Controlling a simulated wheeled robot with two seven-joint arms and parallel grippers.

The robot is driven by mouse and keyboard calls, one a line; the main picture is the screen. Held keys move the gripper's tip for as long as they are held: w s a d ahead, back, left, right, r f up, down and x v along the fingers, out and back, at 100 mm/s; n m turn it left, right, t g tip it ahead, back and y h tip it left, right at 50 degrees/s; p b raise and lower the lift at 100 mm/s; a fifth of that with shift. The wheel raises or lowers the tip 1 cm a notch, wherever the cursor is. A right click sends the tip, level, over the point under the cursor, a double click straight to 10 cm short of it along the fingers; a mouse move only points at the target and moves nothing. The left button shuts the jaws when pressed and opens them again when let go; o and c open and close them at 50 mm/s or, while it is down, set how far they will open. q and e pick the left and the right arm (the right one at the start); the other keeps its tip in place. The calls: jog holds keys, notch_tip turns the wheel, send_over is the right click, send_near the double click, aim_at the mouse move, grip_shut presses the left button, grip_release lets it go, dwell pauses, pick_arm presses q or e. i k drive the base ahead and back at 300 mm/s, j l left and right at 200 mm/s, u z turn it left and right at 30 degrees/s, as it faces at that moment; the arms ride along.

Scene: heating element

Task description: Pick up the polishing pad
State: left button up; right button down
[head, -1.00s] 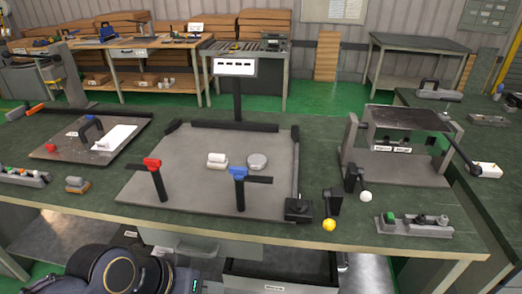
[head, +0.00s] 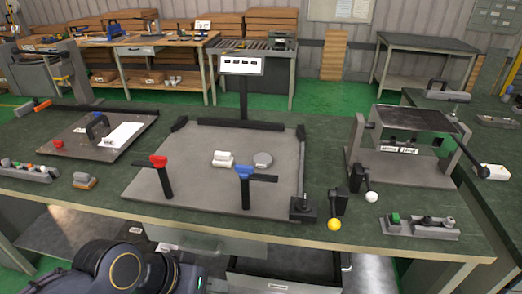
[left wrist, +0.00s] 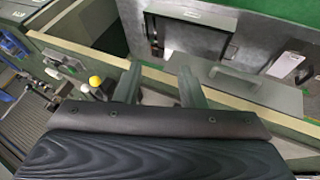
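The polishing pad cannot be told for certain. A grey round disc (head: 262,160) and a pale rounded block (head: 222,159) lie side by side on the flat grey plate (head: 190,197) in mid-bench. A small orange and grey block (head: 84,181) lies on the bench left of that plate. My left gripper (left wrist: 160,70) shows in the left wrist view with its two fingers apart and nothing between them, above the bench's front edge. In the head view only dark parts of my arm show at the bottom. My right gripper is in neither view.
Posts with a red top (head: 159,163) and a blue top (head: 244,173) stand at the plate's front. A yellow-knobbed lever (head: 334,224) and a button box (head: 420,226) are at the right. A metal frame fixture (head: 405,145) stands behind them.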

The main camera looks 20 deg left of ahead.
aim_at(222, 159)
jog(key=i+j+z, duration=0.1)
jog(key=j+z, duration=0.25)
jog(key=j, duration=0.4)
jog(key=j+z, duration=0.35)
jog(key=j, duration=0.45)
